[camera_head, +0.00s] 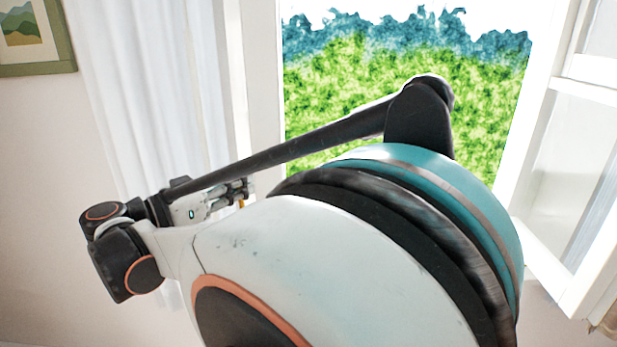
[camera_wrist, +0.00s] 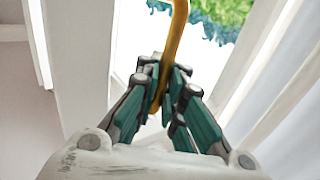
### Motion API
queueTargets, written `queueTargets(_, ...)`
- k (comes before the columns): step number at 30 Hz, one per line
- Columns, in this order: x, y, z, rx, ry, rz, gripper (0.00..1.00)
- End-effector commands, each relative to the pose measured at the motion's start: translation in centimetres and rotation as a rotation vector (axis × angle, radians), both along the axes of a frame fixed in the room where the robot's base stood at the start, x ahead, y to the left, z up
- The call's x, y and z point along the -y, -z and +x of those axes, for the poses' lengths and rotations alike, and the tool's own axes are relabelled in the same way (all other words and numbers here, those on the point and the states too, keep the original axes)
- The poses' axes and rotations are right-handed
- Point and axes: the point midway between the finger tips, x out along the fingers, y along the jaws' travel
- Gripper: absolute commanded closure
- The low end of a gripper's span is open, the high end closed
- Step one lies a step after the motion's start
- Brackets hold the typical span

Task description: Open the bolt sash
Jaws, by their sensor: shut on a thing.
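My gripper (camera_wrist: 166,88) is shut on a curved brass-yellow handle (camera_wrist: 178,30) in the wrist view. The handle runs up from between the teal fingers past the top edge. In the head view my gripper (camera_head: 242,192) is left of the window opening, by a white upright (camera_head: 262,90). Only a small yellow bit of the handle (camera_head: 241,203) shows there. A white-framed, glazed sash (camera_head: 545,155) stands swung out of the opening at the right. I cannot tell which panel the handle is fixed to. A bolt is not visible, and my arm hides the lower window.
A white curtain (camera_head: 150,80) hangs left of the opening, close behind my gripper. A framed picture (camera_head: 62,55) hangs on the wall at the far left. Green and blue foliage (camera_head: 330,85) shows through the clear opening.

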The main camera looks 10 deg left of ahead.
Motion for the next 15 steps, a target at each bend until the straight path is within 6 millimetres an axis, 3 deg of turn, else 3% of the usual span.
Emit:
queueTargets(11, -0.13, 0.21, -0.25, -0.004, 0.005, 0.002, 1.00)
queueTargets(15, -0.14, 0.18, -0.22, -0.004, 0.005, 0.002, 0.71)
